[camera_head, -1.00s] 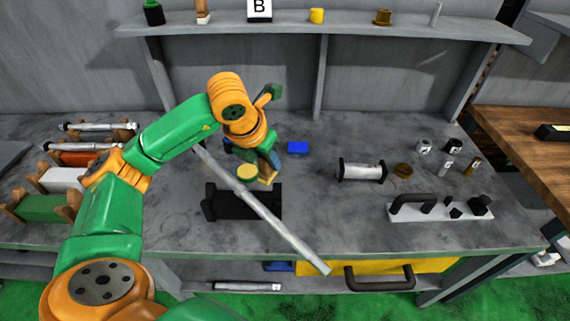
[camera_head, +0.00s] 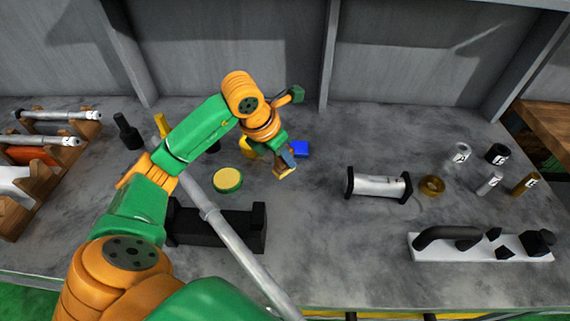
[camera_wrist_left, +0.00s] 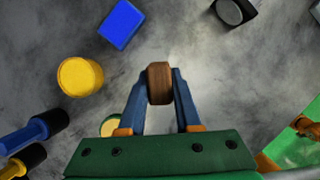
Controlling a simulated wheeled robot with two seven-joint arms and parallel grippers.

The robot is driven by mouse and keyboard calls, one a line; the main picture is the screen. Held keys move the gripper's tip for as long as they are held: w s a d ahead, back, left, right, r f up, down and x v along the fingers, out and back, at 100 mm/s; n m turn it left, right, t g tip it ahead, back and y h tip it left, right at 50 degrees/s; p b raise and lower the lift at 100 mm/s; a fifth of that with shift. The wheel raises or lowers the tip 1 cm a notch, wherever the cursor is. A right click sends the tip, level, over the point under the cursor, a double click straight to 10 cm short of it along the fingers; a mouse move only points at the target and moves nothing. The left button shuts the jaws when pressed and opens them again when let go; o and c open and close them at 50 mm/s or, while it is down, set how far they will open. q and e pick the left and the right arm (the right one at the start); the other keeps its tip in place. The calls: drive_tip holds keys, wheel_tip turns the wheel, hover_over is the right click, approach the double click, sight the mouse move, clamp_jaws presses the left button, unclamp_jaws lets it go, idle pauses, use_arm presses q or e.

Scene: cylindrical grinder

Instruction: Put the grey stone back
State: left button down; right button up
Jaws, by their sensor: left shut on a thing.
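My left gripper (camera_head: 287,170) is above the grey table, just in front of a blue block (camera_head: 301,149). In the left wrist view its fingers are shut on a brown, rounded block (camera_wrist_left: 159,83). The wrist view shows only this block's brown face. I cannot tell whether it is part of the grey stone, and I cannot make out a separate grey stone. The blue block (camera_wrist_left: 121,23) and a yellow cylinder (camera_wrist_left: 80,77) stand apart from the fingers in the wrist view. My right gripper is not in view.
A long metal rod (camera_head: 235,241) crosses over a black stand (camera_head: 217,238). A yellow-topped disc (camera_head: 228,180) lies behind the stand. A silver roller (camera_head: 379,186), a brass ring (camera_head: 431,186) and small labelled cylinders stand right. Wooden racks (camera_head: 38,201) stand left.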

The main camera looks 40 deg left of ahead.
sight(285, 166)
use_arm(q)
drive_tip(key=f, duration=0.2)
drive_tip(key=w+f, duration=0.1)
drive_tip(key=shift+a+f+p, duration=0.25)
drive_tip(key=shift+f+p, duration=0.15)
drive_tip(key=shift+f, duration=0.35)
drive_tip(key=shift+f, duration=0.1)
drive_tip(key=shift+f+b, duration=0.15)
drive_tip(key=shift+b, duration=0.15)
drive_tip(key=c, duration=0.6)
unclamp_jaws()
drive_tip(key=v, duration=1.2)
drive_tip(key=shift+r+p, duration=0.25)
drive_tip(key=shift+p, duration=0.1)
drive_tip(key=shift+s, duration=0.1)
